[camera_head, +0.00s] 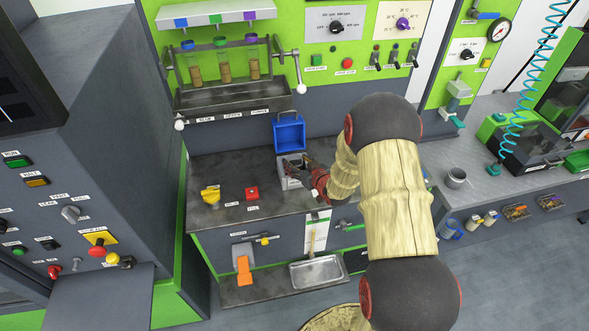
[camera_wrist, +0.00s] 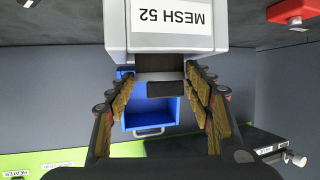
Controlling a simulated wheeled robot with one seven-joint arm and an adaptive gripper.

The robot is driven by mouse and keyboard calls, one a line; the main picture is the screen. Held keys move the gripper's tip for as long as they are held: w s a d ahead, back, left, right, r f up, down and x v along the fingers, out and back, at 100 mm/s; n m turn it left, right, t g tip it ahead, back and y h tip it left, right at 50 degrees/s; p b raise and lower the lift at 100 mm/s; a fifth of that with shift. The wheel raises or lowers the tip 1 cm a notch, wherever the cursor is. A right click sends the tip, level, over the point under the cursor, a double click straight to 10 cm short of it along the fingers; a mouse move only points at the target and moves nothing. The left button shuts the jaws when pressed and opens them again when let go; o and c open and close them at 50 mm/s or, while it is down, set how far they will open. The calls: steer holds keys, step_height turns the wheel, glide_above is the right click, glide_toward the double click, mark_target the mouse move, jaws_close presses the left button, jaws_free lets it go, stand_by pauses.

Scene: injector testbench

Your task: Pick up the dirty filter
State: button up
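A light grey housing labelled "MESH 52" (camera_wrist: 172,28) fills the top middle of the wrist view. A dark slab (camera_wrist: 160,65) with a small black block (camera_wrist: 167,89) shows at its lower face; this may be the dirty filter, but its dirt cannot be made out. My gripper (camera_wrist: 160,78) is open, with one set of fingers on each side of the slab and visible gaps beside the black block.
A blue open bin (camera_head: 289,135) stands behind the housing; it also shows in the wrist view (camera_wrist: 150,122). A yellow knob (camera_head: 210,194) and a red button (camera_head: 252,193) are left on the bench (camera_head: 225,170). A rack with several tubes (camera_head: 225,75) is above. A metal cup (camera_head: 455,177) stands right.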

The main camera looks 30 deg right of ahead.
steer(key=c, duration=1.2)
